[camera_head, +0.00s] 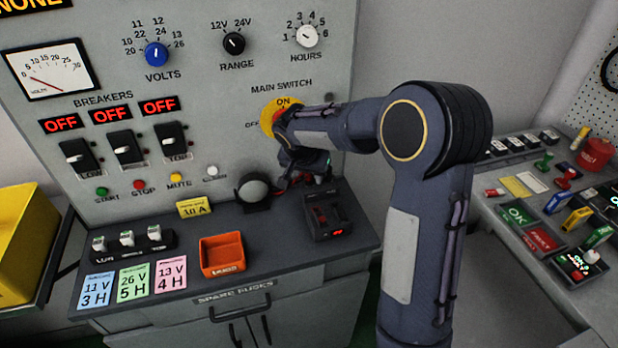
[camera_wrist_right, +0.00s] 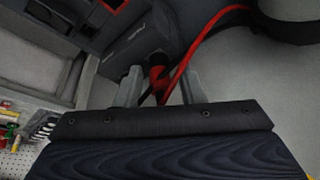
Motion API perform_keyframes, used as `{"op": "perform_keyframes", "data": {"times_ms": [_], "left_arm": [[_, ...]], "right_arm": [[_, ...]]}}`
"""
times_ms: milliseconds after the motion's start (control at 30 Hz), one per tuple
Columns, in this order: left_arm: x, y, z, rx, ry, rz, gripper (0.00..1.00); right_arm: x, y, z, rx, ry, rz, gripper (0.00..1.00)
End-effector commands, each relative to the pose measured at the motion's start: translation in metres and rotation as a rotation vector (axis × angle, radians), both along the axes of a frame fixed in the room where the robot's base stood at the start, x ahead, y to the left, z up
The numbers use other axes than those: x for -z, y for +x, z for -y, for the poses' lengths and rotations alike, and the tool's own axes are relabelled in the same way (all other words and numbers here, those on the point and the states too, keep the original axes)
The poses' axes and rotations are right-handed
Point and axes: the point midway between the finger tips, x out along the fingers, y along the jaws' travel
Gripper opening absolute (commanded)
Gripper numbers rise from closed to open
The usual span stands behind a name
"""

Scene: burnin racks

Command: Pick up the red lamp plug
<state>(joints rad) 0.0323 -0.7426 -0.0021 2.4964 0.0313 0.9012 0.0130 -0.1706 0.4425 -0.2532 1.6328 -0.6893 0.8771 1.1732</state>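The red lamp plug (camera_wrist_right: 157,72) shows in the wrist view, red with a dark part, next to a dark grey housing. A red cable (camera_wrist_right: 192,52) runs beside it toward the upper right. My right gripper (camera_wrist_right: 160,88) has its two grey fingers apart, one on each side of the plug, with gaps visible. In the head view my right gripper (camera_head: 304,178) is low in front of the panel, above the back of the bench; the plug is mostly hidden there by the gripper and arm. My left gripper is not in view.
A round lamp (camera_head: 253,191) stands just left of the gripper. A black device (camera_head: 330,216) with a red display sits below it. The yellow main switch (camera_head: 268,117) is behind my arm. An orange bin (camera_head: 222,255) stands at the bench front. A cluttered side bench (camera_head: 495,235) is at right.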

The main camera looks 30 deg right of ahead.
Motion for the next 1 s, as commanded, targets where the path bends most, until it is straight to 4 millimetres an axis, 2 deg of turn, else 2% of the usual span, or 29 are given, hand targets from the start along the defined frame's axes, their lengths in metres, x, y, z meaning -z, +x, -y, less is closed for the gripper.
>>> {"op": "perform_keyframes", "data": {"times_ms": [33, 233, 533, 667, 833, 1000], "left_arm": [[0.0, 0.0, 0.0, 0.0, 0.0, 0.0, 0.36], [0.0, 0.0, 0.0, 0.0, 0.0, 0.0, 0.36], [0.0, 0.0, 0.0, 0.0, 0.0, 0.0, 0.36], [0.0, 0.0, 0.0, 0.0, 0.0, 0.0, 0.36], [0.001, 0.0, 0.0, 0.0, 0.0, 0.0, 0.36], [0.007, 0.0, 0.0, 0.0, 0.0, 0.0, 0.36]], "right_arm": [[0.0, 0.0, 0.0, 0.0, 0.0, 0.0, 0.28], [0.0, 0.0, 0.0, 0.0, 0.0, 0.0, 0.04], [-0.002, 0.0, 0.0, 0.0, 0.0, 0.0, 0.03], [-0.009, 0.0, 0.0, 0.0, 0.001, 0.002, 0.03], [-0.033, 0.0, 0.0, 0.001, 0.001, 0.004, 0.03], [-0.063, -0.023, -0.013, -0.003, 0.003, 0.008, 0.03]]}}
